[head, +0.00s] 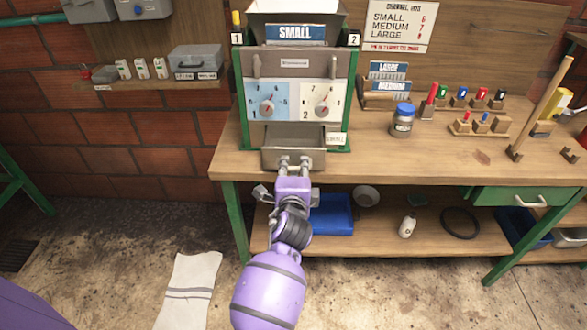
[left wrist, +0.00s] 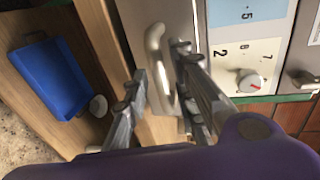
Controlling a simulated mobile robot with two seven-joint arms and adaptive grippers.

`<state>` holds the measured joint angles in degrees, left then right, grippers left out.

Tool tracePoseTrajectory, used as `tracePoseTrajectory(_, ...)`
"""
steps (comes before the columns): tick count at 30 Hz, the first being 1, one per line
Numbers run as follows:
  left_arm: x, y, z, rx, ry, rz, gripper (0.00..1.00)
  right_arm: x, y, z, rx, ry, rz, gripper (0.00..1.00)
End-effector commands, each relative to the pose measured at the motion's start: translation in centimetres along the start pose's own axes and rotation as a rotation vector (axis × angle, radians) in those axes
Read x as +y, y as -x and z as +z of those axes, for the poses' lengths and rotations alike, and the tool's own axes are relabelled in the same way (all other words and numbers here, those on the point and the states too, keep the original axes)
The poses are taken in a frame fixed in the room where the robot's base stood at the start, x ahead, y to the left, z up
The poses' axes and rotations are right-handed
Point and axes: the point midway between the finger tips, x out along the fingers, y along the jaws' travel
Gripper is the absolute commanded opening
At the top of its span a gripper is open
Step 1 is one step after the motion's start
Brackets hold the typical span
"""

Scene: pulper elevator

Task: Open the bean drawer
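The bean drawer (head: 293,158) is a grey metal drawer low on the front of the green-framed machine. It stands partly out, with its inside showing above its front. Its curved silver handle (left wrist: 157,65) shows in the left wrist view. My left gripper (head: 293,164) is at the drawer front. In the left wrist view its fingers (left wrist: 162,75) are apart, on either side of the handle, with a visible gap on one side. My right gripper is not in view.
The machine stands on a wooden workbench (head: 400,165). A blue-lidded jar (head: 402,120) stands to its right. A blue bin (head: 333,215) is on the shelf below. A cloth (head: 190,290) lies on the floor, which is otherwise mostly clear in front.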

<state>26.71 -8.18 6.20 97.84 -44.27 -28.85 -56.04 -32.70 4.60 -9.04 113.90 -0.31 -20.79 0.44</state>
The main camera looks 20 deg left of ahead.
Motion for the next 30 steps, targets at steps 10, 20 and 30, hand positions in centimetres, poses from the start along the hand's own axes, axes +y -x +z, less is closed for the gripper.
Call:
tracePoseTrajectory(10, -0.1, 0.3, 0.1, -0.001, 0.003, -0.002, 0.3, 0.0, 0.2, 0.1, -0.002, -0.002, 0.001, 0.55)
tracePoseTrajectory(20, 0.0, 5.3, 0.1, -0.002, 0.004, 0.0, 0.3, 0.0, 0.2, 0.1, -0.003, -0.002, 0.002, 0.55)
tracePoseTrajectory(30, -0.1, 7.5, 0.0, 0.0, 0.002, -0.001, 0.3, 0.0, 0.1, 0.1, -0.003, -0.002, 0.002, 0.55)
